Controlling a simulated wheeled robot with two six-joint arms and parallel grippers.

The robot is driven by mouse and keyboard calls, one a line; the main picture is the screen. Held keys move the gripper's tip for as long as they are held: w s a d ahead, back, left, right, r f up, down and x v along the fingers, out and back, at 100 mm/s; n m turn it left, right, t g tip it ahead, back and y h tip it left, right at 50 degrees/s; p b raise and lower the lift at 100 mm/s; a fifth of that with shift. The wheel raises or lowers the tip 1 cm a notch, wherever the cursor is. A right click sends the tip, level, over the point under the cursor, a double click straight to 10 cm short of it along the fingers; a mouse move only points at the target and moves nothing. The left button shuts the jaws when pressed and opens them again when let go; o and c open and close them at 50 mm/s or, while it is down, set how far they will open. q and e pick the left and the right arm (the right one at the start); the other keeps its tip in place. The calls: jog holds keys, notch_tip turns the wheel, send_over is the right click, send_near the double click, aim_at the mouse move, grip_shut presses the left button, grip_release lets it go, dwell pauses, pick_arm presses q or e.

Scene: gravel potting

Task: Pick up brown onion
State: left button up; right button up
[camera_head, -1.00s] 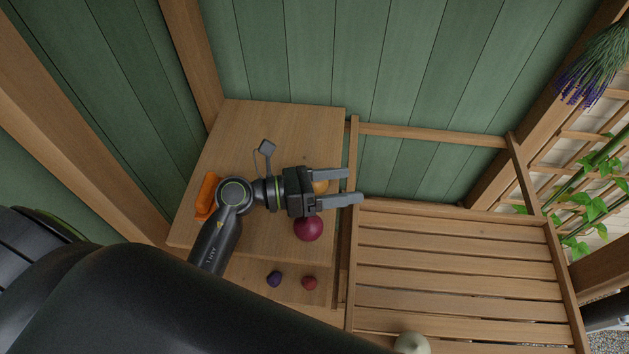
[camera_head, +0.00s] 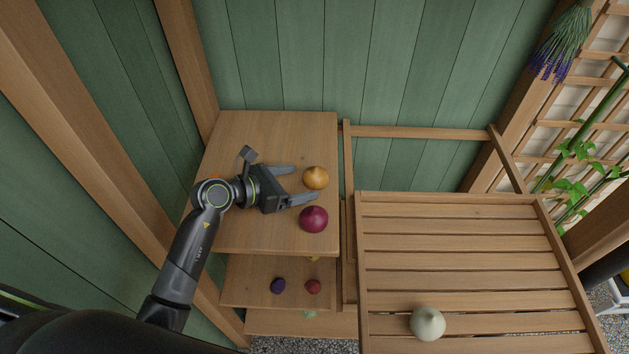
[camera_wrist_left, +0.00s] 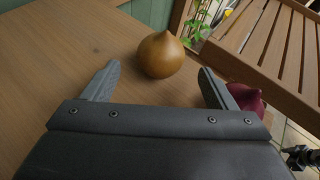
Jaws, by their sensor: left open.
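The brown onion (camera_head: 316,177) sits on the wooden top shelf, near its right edge. In the left wrist view the onion (camera_wrist_left: 161,55) is upright, just beyond and between my two fingertips. My left gripper (camera_head: 305,183) is open and empty, its fingers pointing right towards the onion. The gripper also shows in the left wrist view (camera_wrist_left: 158,82).
A red onion (camera_head: 313,219) sits close to the near finger. The top shelf (camera_head: 240,135) is mostly clear. Small purple (camera_head: 278,286) and red (camera_head: 313,287) items lie on a lower shelf. A pale bulb (camera_head: 427,323) rests on the slatted bench (camera_head: 450,250).

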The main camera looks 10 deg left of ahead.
aim_at(306, 181)
pick_arm(q)
jog(key=b+x, duration=0.1)
jog(key=x, duration=0.2)
jog(key=shift+f, duration=0.15)
jog(key=shift+w+d+f, duration=0.1)
jog(key=shift+w+d, duration=0.1)
jog(key=shift+d, duration=0.1)
jog(key=shift+c, duration=0.7)
jog(key=c, duration=0.7)
jog(key=shift+c, duration=1.2)
pick_arm(e)
jog(key=shift+w+f, duration=0.25)
jog(key=shift+f, duration=0.6)
